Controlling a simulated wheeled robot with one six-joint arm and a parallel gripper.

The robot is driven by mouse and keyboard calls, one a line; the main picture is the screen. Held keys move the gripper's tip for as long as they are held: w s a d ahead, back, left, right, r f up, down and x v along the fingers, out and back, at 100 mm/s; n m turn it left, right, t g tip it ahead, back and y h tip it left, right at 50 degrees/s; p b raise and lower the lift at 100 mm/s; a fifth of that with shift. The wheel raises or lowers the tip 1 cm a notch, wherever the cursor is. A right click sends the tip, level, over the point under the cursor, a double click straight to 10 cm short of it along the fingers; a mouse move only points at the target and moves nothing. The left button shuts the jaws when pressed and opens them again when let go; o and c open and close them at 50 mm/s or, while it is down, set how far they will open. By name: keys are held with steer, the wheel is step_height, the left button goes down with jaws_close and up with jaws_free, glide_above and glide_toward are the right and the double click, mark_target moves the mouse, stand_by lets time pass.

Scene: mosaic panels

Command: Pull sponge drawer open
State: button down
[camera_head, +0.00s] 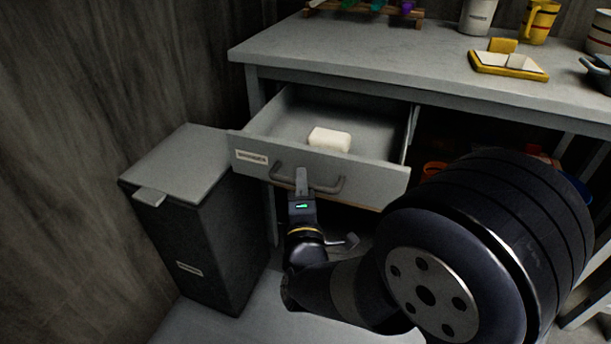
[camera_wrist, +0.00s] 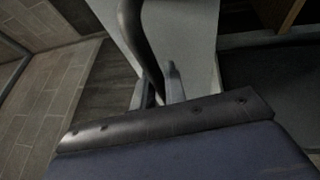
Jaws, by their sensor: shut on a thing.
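The sponge drawer (camera_head: 375,178) is a grey drawer under the worktop and stands pulled out, with its inside showing. A white sponge (camera_head: 329,139) lies in it. A dark curved handle (camera_head: 328,187) runs along the drawer front, beside a small label. My gripper (camera_head: 302,180) is at the left part of the handle and shut on it. In the wrist view, the handle (camera_wrist: 138,40) passes down to my fingertips (camera_wrist: 160,85). The exact contact is partly hidden there.
A dark bin (camera_head: 205,225) with a grey lid stands left of the drawer, close to its front. The worktop (camera_head: 400,60) holds a yellow-edged tray (camera_head: 508,64), a yellow mug (camera_head: 539,22) and other items. My arm covers the lower right.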

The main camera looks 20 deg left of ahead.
steer(key=shift+s, duration=1.1)
steer(key=c, duration=1.5)
jaws_free()
steer(key=shift+a, duration=0.1)
steer(key=shift+o, duration=0.2)
steer(key=p+v, duration=0.1)
steer(key=v, duration=0.9)
steer(key=shift+s, duration=0.35)
steer(key=shift+w+f, duration=0.1)
steer(key=x, duration=1)
steer(key=shift+w+b, duration=0.4)
steer(key=shift+b, duration=0.05)
